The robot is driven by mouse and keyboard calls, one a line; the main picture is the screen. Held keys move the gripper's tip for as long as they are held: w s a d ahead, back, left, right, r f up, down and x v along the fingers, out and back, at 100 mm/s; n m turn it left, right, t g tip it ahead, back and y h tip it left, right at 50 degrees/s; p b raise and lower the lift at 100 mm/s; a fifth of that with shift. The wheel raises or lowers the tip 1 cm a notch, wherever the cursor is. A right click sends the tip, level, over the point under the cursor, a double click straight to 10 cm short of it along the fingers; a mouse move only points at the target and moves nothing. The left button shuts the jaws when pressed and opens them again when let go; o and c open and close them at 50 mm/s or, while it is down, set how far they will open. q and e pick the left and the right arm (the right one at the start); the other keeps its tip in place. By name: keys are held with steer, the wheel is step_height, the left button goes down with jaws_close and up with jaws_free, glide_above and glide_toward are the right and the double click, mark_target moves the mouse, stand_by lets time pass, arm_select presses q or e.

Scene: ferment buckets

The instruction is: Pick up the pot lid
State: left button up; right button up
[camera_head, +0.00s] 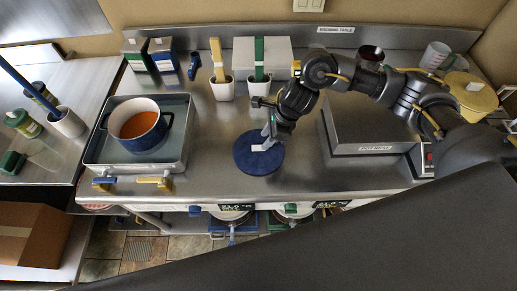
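The pot lid (250,163) is a dark blue disc with a pale patch or handle at its middle. A blue pot (138,143) with orange liquid stands uncovered in a steel tray (176,167) at the left. My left gripper is not in view.
A steel box labelled "POT REST" (360,132) stands right of the lid. White cups (222,90) with yellow and green handled tools stand behind it. A yellow lidded pot (470,97) and a mug (435,55) are at the far right. Bare table lies between tray and lid.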

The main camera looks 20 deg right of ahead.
mark_target(259, 146)
steer(key=p+x, duration=0.1)
steer(key=x, duration=0.2)
steer(key=shift+w+a+f+p, duration=0.1)
steer(key=shift+a+f+p, duration=0.05)
steer(key=shift+a+p, duration=0.2)
steer(key=shift+a+f, duration=0.1)
steer(key=shift+f, duration=0.3)
jaws_close()
